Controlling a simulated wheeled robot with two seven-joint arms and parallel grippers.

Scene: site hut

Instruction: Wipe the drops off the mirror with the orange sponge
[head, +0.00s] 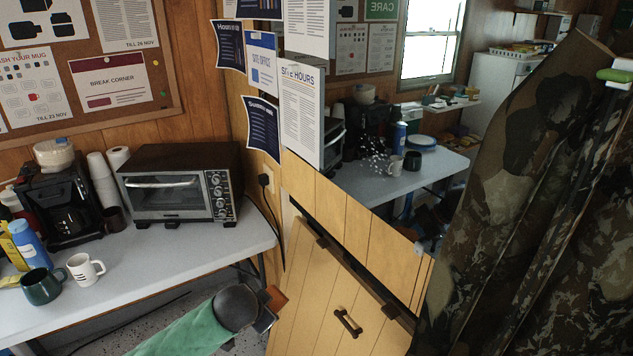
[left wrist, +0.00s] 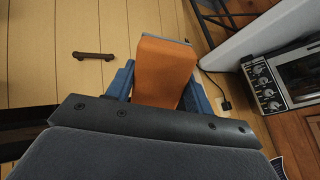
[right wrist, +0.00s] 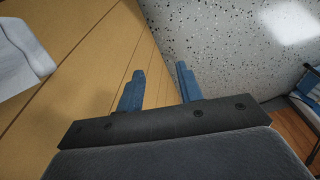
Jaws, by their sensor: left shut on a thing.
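The mirror (head: 440,115) hangs on the wood-panelled wall and reflects the table, the window and shelves. A cluster of small white drops (head: 375,160) shows on its lower left part. My left gripper (head: 268,308) is low in front of the wooden door, below and left of the mirror and apart from it. It is shut on the orange sponge (left wrist: 165,72), whose sides are between the blue fingers. Only a bit of the sponge (head: 277,297) shows in the head view. My right gripper (right wrist: 160,85) is open and empty, seen only in the right wrist view.
A camouflage cloth (head: 530,200) hangs at right, covering the mirror's right side. Paper notices (head: 302,115) hang at its left edge. The table (head: 180,255) at left holds a toaster oven (head: 180,182), coffee maker (head: 65,205) and mugs (head: 86,270). The cabinet door (head: 330,310) has a handle.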

